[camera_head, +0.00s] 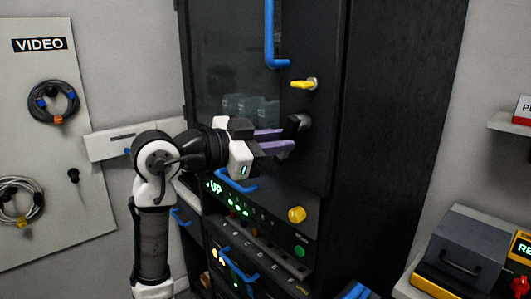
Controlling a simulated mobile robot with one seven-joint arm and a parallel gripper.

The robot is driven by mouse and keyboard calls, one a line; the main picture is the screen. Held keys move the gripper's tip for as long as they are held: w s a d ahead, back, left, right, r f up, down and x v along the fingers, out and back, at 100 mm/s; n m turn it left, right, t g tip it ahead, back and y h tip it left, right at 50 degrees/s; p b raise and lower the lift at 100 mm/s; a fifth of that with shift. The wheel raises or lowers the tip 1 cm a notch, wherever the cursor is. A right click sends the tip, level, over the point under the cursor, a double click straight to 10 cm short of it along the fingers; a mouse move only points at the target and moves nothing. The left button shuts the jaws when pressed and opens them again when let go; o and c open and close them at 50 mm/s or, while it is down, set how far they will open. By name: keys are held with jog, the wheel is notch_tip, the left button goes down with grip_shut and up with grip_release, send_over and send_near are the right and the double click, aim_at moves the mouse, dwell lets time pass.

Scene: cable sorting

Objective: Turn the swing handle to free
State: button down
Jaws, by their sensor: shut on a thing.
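A dark swing handle (293,126) sticks out from a round grey mount on the front of the tall black cabinet (392,110). It stands below a small yellow lever (303,84). My gripper (287,140) reaches in from the left, with its purple fingers at the handle. The fingers are shut on the handle, one above the other in the picture. They partly hide the handle's lower end, so its exact angle is hard to tell.
A blue bar handle (270,40) runs down the cabinet's glass door above my gripper. A yellow knob (297,214) and lit panels lie below. A board marked VIDEO (60,130) holds coiled cables at left. A grey box (466,250) stands at lower right.

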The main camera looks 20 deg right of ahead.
jog(key=shift+w+a+r+m+t+y+b, duration=0.1)
jog(key=shift+w+r+m+t+y+b, duration=0.3)
jog(key=shift+m, duration=1.55)
jog(key=shift+w+a+r+m+t+y+b, duration=0.15)
jog(key=shift+r+m+t+y+b, duration=0.5)
jog(key=shift+m, duration=1.25)
jog(key=shift+w+r+m+t+y+b, duration=0.1)
jog(key=shift+w+r+m+t+b, duration=0.45)
jog(key=shift+m, duration=1.4)
jog(key=shift+s+r+p, duration=0.25)
jog(key=shift+p, duration=0.05)
jog(key=c, duration=1.3)
grip_release()
jog(key=b+v, duration=0.2)
jog(key=v, duration=1.1)
jog(key=shift+a+b, duration=0.4)
jog(key=shift+r, duration=0.1)
